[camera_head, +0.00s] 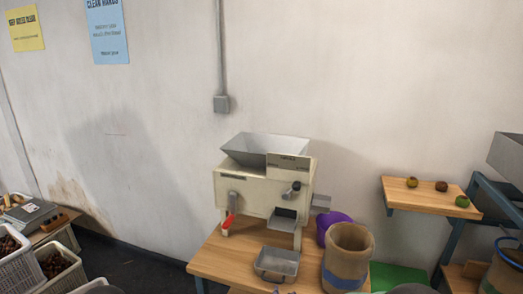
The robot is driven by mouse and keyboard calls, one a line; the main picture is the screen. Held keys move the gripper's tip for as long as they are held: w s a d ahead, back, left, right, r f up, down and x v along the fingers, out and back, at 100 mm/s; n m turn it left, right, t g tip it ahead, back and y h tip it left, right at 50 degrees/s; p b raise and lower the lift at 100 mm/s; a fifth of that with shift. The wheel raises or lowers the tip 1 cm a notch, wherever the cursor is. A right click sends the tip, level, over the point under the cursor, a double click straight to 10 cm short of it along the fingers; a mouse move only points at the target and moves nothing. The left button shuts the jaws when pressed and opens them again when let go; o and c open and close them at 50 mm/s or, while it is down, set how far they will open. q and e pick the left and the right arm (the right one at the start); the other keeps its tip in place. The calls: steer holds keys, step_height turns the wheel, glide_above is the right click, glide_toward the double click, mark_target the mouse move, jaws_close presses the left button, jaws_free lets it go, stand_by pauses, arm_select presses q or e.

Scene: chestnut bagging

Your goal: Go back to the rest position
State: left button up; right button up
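Neither of my grippers shows clearly in the head view; only small rounded grey shapes appear at the bottom edge, and I cannot tell what they are. A cream machine (262,192) with a grey metal hopper (265,150) stands on a wooden table (213,262). A red-tipped lever (228,221) is on its front left. A small metal tray (277,264) sits on the table in front of it. A brown open-topped sack or bin (347,257) stands to the right of the tray, with a purple bowl (329,224) behind it.
Crates of chestnuts (57,268) stand at the lower left beside a scale (27,213). A wooden shelf (405,195) at right holds three small round items. A metal-framed unit (508,158) is at the right edge. The floor between crates and table looks clear.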

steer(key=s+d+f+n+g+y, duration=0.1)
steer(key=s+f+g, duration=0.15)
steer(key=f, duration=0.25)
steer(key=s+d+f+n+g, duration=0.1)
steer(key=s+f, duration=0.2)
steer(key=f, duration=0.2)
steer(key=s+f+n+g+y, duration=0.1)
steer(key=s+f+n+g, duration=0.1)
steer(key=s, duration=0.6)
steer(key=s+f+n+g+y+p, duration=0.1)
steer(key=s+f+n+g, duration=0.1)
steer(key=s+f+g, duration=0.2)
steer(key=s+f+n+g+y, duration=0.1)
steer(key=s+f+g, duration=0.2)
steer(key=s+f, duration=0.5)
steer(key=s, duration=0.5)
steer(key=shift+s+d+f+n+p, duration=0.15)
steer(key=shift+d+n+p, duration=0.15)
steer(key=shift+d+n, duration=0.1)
